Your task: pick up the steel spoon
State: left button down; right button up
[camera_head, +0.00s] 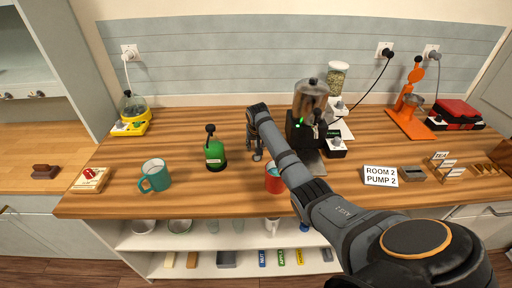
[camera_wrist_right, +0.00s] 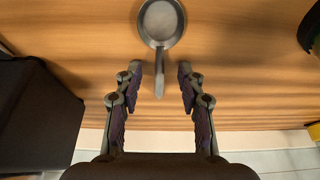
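The steel spoon (camera_wrist_right: 160,24) lies on the wooden counter in the right wrist view. Its round grey bowl is at the top of the picture and its short handle points down toward my right gripper (camera_wrist_right: 157,82). The gripper is open, and the handle's end lies in the gap between its fingers in the picture, with space on both sides. In the head view my right gripper (camera_head: 256,150) is over the counter, between the green canister and the coffee machine. I cannot make out the spoon there. My left gripper is not in view.
The dark coffee machine (camera_head: 309,105) stands right of the gripper and the green canister (camera_head: 215,154) left of it. A red mug (camera_head: 273,184) is partly behind my arm. A teal mug (camera_head: 155,176) stands farther left. A sign (camera_head: 380,176) stands near the front edge.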

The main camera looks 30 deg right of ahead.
jog(key=shift+s+r, duration=0.1)
jog(key=c, duration=0.3)
grip_shut()
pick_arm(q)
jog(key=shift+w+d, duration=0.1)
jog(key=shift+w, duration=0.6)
